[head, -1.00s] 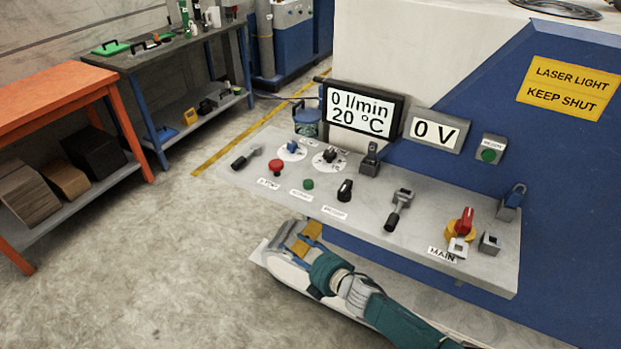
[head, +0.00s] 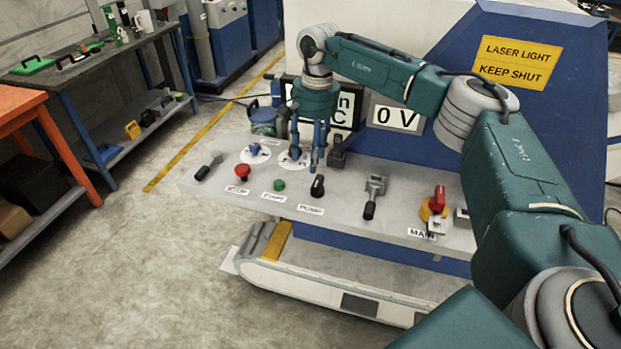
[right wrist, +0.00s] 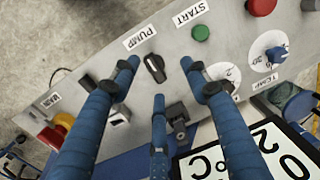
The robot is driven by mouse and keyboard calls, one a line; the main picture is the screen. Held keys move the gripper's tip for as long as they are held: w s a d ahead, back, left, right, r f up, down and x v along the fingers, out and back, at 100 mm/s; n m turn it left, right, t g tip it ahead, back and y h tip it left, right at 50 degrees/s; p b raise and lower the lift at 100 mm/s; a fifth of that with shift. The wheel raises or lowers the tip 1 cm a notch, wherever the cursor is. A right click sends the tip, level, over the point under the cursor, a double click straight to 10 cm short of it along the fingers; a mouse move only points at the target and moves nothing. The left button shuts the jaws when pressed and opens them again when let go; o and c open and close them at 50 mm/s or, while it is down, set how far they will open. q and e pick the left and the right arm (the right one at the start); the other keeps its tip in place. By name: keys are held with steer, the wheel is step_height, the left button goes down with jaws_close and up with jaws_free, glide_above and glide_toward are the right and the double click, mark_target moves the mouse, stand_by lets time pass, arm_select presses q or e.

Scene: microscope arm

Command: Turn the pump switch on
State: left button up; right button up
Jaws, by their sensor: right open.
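The pump switch (head: 317,186) is a small black rotary knob with a pale mark, on the sloped grey control panel (head: 340,215) above the PUMP label. It also shows in the right wrist view (right wrist: 154,68), between my spread fingers. My right gripper (head: 308,158) points down above the panel with its blue fingers apart and empty. In the right wrist view, the right gripper (right wrist: 158,74) has its fingertips around the knob's outline, with no clear contact. The display (head: 345,105) is partly hidden by my right arm. My left gripper is not in view.
A red stop button (head: 243,172), green start button (head: 279,185), two dials, a lever switch (head: 374,195) and the red-yellow main switch (head: 437,203) share the panel. A black toggle (head: 337,152) stands behind the knob. A voltage display (head: 396,116) reads 0 V.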

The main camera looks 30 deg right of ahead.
mark_target(320, 181)
steer(key=shift+h, duration=0.4)
steer(key=d+f+p, duration=0.1)
steer(key=f, duration=0.1)
steer(key=f+p, duration=0.1)
steer(key=f, duration=0.2)
steer(key=d+f+p, duration=0.1)
steer(key=f, duration=0.2)
steer(key=shift+s+d, duration=0.3)
steer(key=shift+s, duration=0.1)
steer(key=shift+f, duration=0.7)
jaws_close()
